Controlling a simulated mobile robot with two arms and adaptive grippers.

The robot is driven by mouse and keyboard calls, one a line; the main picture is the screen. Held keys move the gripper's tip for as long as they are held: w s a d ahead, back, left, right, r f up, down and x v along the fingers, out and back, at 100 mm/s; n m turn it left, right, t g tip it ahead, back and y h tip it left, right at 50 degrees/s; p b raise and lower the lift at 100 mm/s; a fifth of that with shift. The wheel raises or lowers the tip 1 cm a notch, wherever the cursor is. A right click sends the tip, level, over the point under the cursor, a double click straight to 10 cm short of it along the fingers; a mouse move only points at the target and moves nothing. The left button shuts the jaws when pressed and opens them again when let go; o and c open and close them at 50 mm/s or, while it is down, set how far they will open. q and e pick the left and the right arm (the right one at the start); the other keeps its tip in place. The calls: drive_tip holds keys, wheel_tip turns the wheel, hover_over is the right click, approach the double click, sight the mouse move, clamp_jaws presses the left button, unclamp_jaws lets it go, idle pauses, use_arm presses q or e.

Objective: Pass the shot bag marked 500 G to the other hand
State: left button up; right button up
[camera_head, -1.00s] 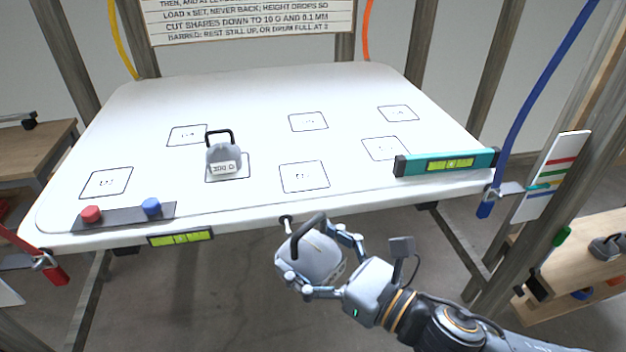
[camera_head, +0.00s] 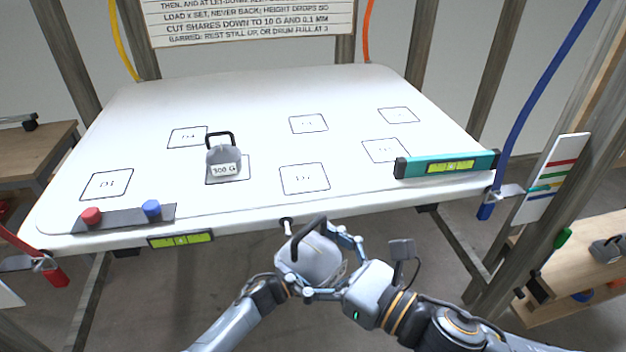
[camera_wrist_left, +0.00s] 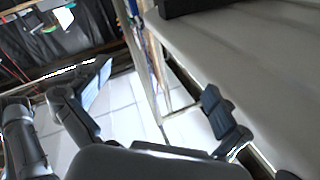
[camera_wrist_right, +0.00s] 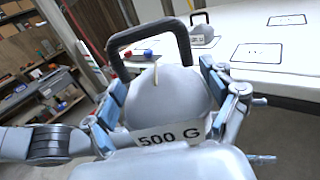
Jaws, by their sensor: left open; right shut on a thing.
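The grey shot bag (camera_head: 312,262) with a black handle hangs in front of the board's near edge. Its 500 G label shows in the right wrist view (camera_wrist_right: 170,137). My right gripper (camera_head: 308,255), its arm coming in from the right, is shut on the bag, fingers on both sides of it. My left arm comes in from the lower left to the bag's underside. My left gripper (camera_head: 326,279) is open and largely hidden by the bag; I cannot tell whether it touches it. In the left wrist view its dark fingers (camera_wrist_left: 155,100) stand apart with no bag visible between them.
A second bag marked 300 G (camera_head: 224,163) stands on a marked square of the white board (camera_head: 260,110). A teal level (camera_head: 447,164) lies at the right edge. A strip with red and blue knobs (camera_head: 125,216) is at the front left. Upright posts surround the board.

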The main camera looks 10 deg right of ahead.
drive_tip(key=shift+r, duration=0.1)
use_arm(q)
drive_tip(key=s+d+r+m+g+y, duration=0.2)
drive_tip(key=s+r+m+g, duration=0.25)
drive_tip(key=r+m, duration=0.3)
drive_tip(key=s+d+r+m+g+y, duration=0.2)
drive_tip(key=s+r+m+g, duration=0.3)
drive_tip(key=r, duration=0.4)
drive_tip(key=s+d+r+m+g+y, duration=0.2)
drive_tip(key=s+r+m+g, duration=0.1)
drive_tip(key=r+m+g, duration=0.4)
wheel_tip(320, 180, up, 10)
drive_tip(key=m+t+y, duration=0.8)
drive_tip(key=t+y, duration=0.2)
drive_tip(key=y, duration=0.2)
hover_over(313, 242)
drive_tip(key=shift+s+d+n, duration=0.2)
drive_tip(key=shift+n, duration=0.05)
use_arm(e)
drive_tip(key=shift+s, duration=0.1)
use_arm(q)
drive_tip(key=shift+w+a+f, duration=0.1)
drive_tip(key=shift+a, duration=0.15)
drive_tip(key=shift+f, duration=0.35)
wheel_tip(313, 242, down, 11)
drive_tip(key=shift+r, duration=0.1)
